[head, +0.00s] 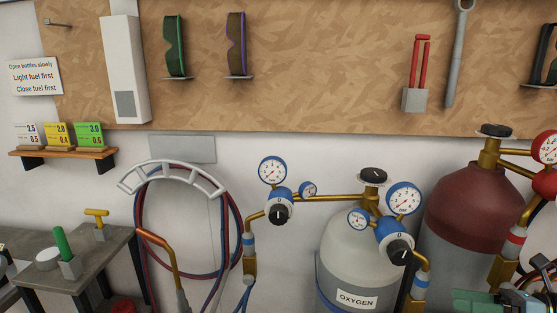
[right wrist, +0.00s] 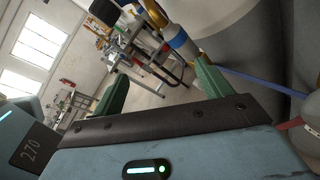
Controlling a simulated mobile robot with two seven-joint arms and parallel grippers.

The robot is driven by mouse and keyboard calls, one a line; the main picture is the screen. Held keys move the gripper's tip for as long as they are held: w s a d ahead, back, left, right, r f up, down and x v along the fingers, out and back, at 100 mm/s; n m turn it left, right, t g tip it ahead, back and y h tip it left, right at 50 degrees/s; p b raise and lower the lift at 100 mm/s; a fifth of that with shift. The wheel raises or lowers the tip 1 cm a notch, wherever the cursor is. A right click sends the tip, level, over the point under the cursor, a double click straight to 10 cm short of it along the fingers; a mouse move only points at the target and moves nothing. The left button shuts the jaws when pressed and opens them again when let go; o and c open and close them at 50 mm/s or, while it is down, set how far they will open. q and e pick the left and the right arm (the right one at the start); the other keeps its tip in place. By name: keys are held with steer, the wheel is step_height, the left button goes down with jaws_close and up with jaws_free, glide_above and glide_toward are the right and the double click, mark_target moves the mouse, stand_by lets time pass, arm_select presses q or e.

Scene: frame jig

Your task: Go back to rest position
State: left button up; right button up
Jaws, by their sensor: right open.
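My right gripper (head: 487,301) shows at the bottom right edge of the head view, partly cut off, in front of the dark red gas bottle (head: 475,205). In the right wrist view its two green fingers stand wide apart, so the gripper (right wrist: 160,88) is open, with nothing held between them. A blue and white hose fitting (right wrist: 180,42) shows beyond the fingers, close to the right one; I cannot tell whether they touch. My left gripper is not in the head view.
A grey oxygen bottle (head: 350,247) with gauges (head: 404,198) stands left of the red one. A torch (head: 160,247) and coiled hoses (head: 141,225) are further left. A grey bench (head: 100,262) is at the left. Tools hang on the board (head: 320,70).

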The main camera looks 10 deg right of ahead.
steer(key=s+a+f+m+t+h+p, duration=0.15)
steer(key=s+f+m+h, duration=0.35)
steer(key=f+m, duration=0.55)
steer(key=s+a+f+m+t+h+p, duration=0.1)
steer(key=s+f+m+t+h, duration=0.2)
steer(key=s+f+m, duration=0.7)
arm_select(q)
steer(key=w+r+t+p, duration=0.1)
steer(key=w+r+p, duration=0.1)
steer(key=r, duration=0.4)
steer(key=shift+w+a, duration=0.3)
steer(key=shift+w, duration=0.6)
arm_select(e)
steer(key=s+a+f+m+g, duration=0.2)
steer(key=s+a+f+m, duration=0.1)
steer(key=a+m, duration=0.2)
steer(key=s+a+f+m+g+h, duration=0.1)
steer(key=s+a+f+m, duration=0.2)
steer(key=a+m, duration=0.3)
steer(key=s+a+f+m+g+h, duration=0.1)
steer(key=s+a+f+m+g, duration=0.1)
steer(key=s+a+m, duration=0.3)
steer(key=a+f+m, duration=0.1)
steer(key=a, duration=0.1)
steer(key=shift+a+f+g, duration=0.25)
steer(key=shift+a+g, duration=0.05)
steer(key=shift+g, duration=0.05)
steer(key=shift+d+m, duration=0.1)
steer(key=shift+m, duration=0.15)
